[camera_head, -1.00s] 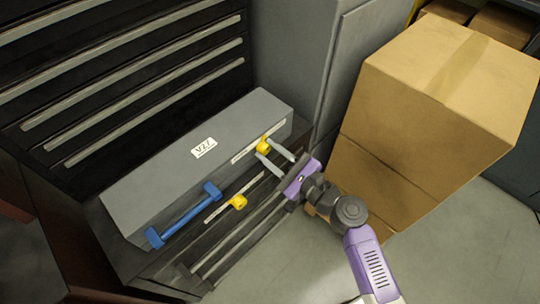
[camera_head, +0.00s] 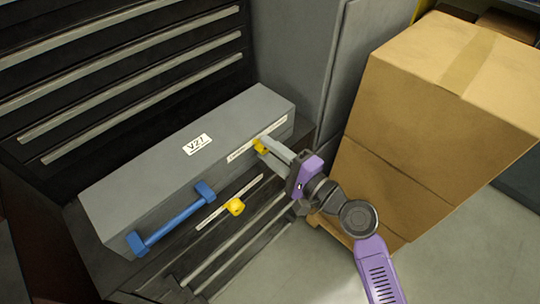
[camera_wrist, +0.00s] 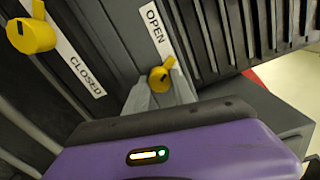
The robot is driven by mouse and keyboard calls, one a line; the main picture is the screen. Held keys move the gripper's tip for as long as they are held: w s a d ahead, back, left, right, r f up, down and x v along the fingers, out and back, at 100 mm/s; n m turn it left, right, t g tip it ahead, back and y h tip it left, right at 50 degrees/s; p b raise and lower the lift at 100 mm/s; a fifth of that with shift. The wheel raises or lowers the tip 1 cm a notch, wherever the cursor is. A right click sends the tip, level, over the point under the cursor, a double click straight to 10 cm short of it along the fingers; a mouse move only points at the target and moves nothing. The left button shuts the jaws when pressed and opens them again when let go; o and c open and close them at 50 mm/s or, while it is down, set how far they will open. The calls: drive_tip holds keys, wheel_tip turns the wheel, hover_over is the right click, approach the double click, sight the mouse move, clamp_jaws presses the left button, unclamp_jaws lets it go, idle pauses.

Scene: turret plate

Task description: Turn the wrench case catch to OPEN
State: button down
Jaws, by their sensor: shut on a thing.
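The grey case (camera_head: 150,185) lies along the cabinet with a white tag on top and a blue handle (camera_head: 172,219) on its front. A yellow catch (camera_head: 260,146) sits on its front near the right end, and it also shows in the wrist view (camera_wrist: 160,76) beside the word OPEN. My gripper (camera_head: 268,147) is shut on this catch, and its fingers hide part of it. A second yellow catch (camera_head: 235,206) sits lower down beside its own white strip. In the wrist view this second catch (camera_wrist: 32,36) is at the upper left, near the word CLOSED.
Large cardboard boxes (camera_head: 440,110) stand to the right of my arm. Dark drawers with long bar handles (camera_head: 110,80) rise behind the case. A grey cabinet (camera_head: 300,50) stands beyond its right end. Bare floor (camera_head: 465,250) shows at the lower right.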

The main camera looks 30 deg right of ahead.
drive_tip(key=shift+f+n+b, duration=0.1)
drive_tip(key=shift+n+b, duration=0.55)
drive_tip(key=shift+n, duration=0.55)
drive_tip(key=c, duration=1.1)
unclamp_jaws()
drive_tip(key=shift+o, duration=0.2)
drive_tip(key=shift+s, duration=0.1)
drive_tip(key=b+v, duration=0.1)
drive_tip(key=v, duration=0.6)
drive_tip(key=shift+s, duration=0.35)
